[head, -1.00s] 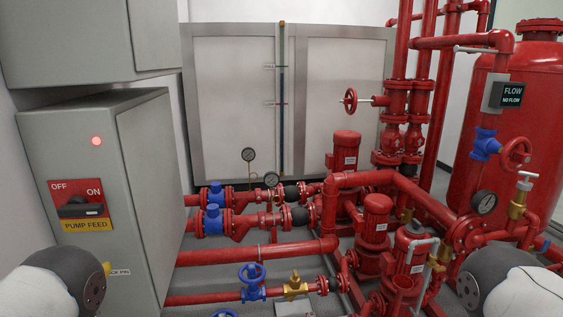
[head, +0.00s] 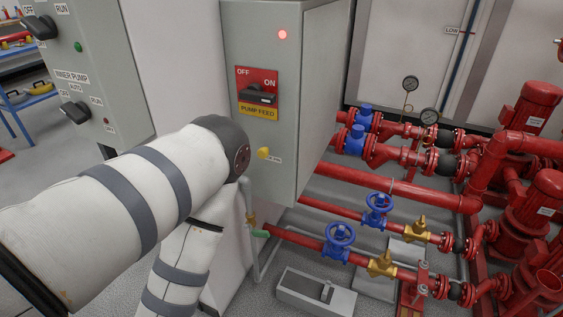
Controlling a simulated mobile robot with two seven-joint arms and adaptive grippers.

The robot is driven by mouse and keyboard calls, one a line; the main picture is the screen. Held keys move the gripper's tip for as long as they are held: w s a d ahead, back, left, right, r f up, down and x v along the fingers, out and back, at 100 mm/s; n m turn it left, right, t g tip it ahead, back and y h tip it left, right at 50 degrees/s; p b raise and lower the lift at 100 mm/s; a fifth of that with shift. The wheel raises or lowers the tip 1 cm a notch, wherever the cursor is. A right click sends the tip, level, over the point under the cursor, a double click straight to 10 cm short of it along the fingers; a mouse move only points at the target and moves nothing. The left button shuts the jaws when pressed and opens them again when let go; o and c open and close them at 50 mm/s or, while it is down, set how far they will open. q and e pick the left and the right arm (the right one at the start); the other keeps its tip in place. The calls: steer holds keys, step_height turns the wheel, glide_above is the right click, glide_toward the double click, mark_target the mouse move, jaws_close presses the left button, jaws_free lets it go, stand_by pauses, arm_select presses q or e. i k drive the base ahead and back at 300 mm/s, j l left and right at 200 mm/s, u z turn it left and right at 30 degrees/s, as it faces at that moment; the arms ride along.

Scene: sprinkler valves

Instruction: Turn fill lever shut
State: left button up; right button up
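No lever labelled as the fill lever can be read. A small green handle (head: 260,233) shows at the left end of a low red pipe, beside a small brass fitting (head: 250,217) on a thin grey pipe. I cannot tell whether it is the fill lever or how it is set. Two brass valves (head: 382,264) and (head: 415,225) sit on the lower red pipes, each near a blue handwheel (head: 339,238). My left arm fills the lower left, bent at the elbow, and covers the floor behind it. Neither gripper is in view.
A grey cabinet (head: 325,80) with a PUMP FEED switch (head: 257,95) and a lit red lamp stands behind my left elbow. Another grey control box (head: 85,75) is at the upper left. A grey open box (head: 315,293) lies on the floor. Red pumps crowd the right.

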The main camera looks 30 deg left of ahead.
mark_target(256, 233)
steer(key=i+j+u, duration=0.1)
steer(key=u, duration=0.95)
